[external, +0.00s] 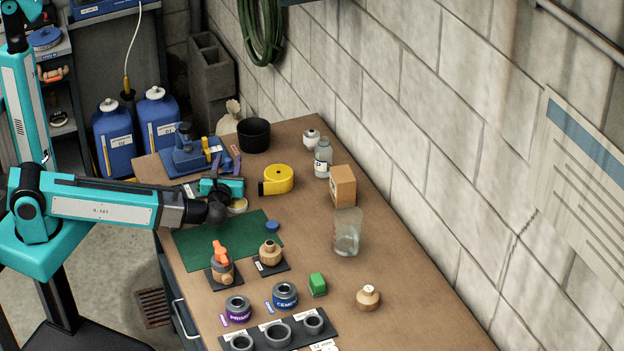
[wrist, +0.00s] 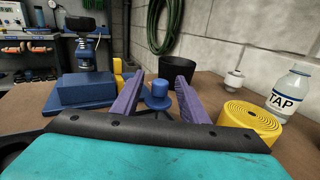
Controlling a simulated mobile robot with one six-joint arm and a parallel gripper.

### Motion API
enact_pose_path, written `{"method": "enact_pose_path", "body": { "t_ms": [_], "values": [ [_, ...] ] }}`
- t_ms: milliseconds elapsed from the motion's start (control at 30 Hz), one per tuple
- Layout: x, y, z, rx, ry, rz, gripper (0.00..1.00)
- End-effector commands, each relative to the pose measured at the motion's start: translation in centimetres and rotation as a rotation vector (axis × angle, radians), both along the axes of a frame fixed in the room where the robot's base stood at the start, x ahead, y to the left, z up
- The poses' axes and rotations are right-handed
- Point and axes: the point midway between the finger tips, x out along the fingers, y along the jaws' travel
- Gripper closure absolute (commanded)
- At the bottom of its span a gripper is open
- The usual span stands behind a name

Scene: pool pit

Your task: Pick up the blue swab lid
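In the wrist view, a blue lid (wrist: 159,91) with a round knob above a wider disc stands upright between the purple fingers of my gripper (wrist: 158,82). Dark thin parts show beneath it. The fingers are apart, one on each side, with no clear contact. In the external view, my gripper (external: 226,164) points toward the back of the bench, between a blue vise-like tool and a yellow tape roll; the lid between its fingers is not clear there. A separate small blue round piece (external: 272,226) lies at the green mat's right edge.
The blue tool (external: 190,158) is close on the left and the yellow roll (external: 277,180) on the right. A black pot (external: 254,135) stands behind. An open tin (external: 237,205) sits below my gripper. The green mat (external: 205,245) is mostly bare.

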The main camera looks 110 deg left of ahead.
Motion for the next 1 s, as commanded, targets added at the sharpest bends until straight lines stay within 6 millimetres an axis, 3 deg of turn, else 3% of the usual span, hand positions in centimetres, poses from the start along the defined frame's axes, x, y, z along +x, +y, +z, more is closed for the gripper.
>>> {"method": "enact_pose_path", "body": {
  "t_ms": [133, 367, 767, 1000],
  "values": [
    [0.0, 0.0, 0.0, 0.000, 0.000, 0.000, 0.63],
    [0.0, 0.0, 0.0, 0.000, 0.000, 0.000, 1.00],
    [0.0, 0.0, 0.2, 0.000, -0.001, 0.000, 1.00],
    [0.0, 0.0, 1.4, 0.001, -0.001, 0.000, 1.00]
  ]
}}
